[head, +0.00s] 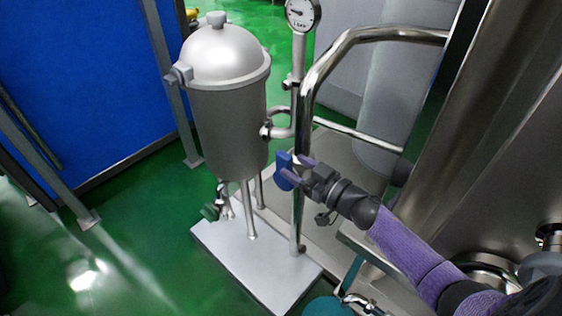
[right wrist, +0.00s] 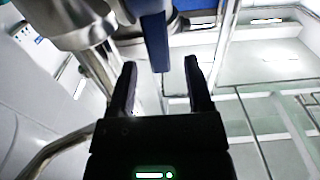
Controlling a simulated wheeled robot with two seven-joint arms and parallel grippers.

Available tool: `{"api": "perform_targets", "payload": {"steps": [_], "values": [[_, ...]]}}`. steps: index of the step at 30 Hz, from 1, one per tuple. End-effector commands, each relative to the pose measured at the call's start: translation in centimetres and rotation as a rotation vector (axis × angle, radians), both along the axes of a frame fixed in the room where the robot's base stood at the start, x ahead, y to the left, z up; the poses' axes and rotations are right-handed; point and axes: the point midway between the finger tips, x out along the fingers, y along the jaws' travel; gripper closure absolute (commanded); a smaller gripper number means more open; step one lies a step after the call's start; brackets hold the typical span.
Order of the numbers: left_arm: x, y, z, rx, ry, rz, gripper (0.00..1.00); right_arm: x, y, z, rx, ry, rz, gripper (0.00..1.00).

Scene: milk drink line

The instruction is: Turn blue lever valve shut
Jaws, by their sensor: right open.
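The blue lever (head: 287,170) sits on the upright steel pipe beside the grey domed tank (head: 228,115). In the right wrist view the blue lever (right wrist: 157,40) comes down from the top edge. Its lower end lies between the two fingertips in that picture, with a gap on each side. My right gripper (head: 302,170) reaches in from the right and is at the lever in the head view; it also shows in the right wrist view (right wrist: 160,82). Its fingers are open. Whether a finger touches the lever cannot be told. My left gripper is not in view.
A pressure gauge (head: 302,14) tops the pipe. A bent steel handrail (head: 335,50) stands close behind my right gripper. Large steel vessels fill the right side. A green hand valve (head: 211,212) sits low by the tank legs. Green floor (head: 110,225) is clear at left.

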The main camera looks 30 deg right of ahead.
Motion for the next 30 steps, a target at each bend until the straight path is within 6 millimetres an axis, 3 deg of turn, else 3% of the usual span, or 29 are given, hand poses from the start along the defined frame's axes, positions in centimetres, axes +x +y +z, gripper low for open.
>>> {"api": "perform_targets", "payload": {"steps": [3,7,17,26,30], "values": [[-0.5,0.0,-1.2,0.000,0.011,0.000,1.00,2.1,0.7,-0.5,-0.001,0.001,0.000,0.35],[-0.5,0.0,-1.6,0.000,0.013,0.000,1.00,3.5,1.2,-0.3,-0.001,0.002,-0.001,0.35],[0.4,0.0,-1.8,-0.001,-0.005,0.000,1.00,3.9,1.3,0.0,0.001,0.001,-0.002,0.37],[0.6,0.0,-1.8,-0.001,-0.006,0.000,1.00,3.9,1.3,0.0,0.000,0.002,-0.001,1.00],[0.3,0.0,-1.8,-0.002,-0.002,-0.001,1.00,3.9,1.3,-0.1,-0.001,0.002,-0.001,1.00]]}}
